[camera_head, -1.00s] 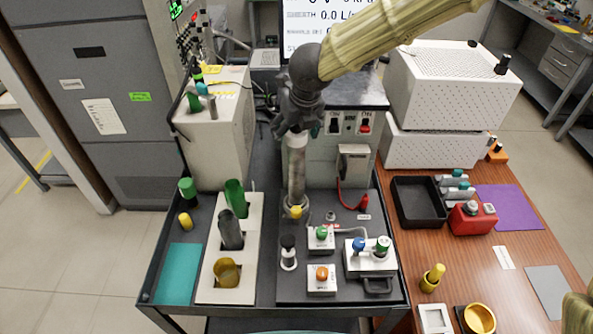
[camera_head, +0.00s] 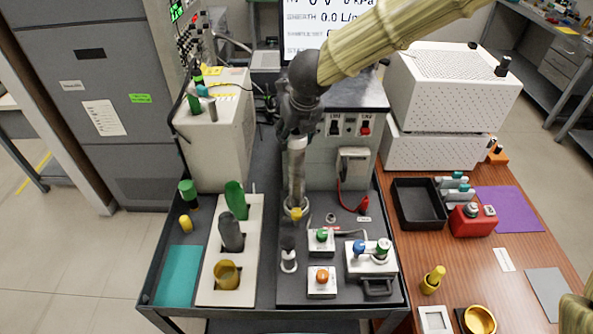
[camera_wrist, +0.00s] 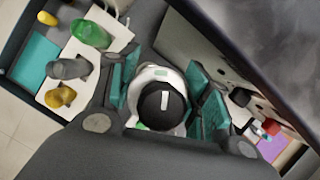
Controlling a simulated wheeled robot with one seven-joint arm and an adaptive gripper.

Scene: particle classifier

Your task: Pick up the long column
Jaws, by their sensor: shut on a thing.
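The long column (camera_head: 296,178) is a tall grey-white cylinder standing upright at the back of the black cart's dark panel, its lower end at a ring-shaped holder with a yellow part in front. My gripper (camera_head: 297,138) is above it, pointing down, with its fingers around the upper end. In the wrist view the teal-padded fingers of my gripper (camera_wrist: 163,98) stand on both sides of the column's round top, a black cap (camera_wrist: 162,106) with a white stripe inside a white ring. The gripper is shut on the column. The fingers hide part of its upper end.
A white rack (camera_head: 250,225) with green, grey and yellow pieces stands to the left. A short black-topped post (camera_head: 288,258) and button boxes (camera_head: 321,282) stand in front of the column. A grey-white cabinet (camera_head: 331,152) is close behind. A wooden table (camera_head: 510,270) is at right.

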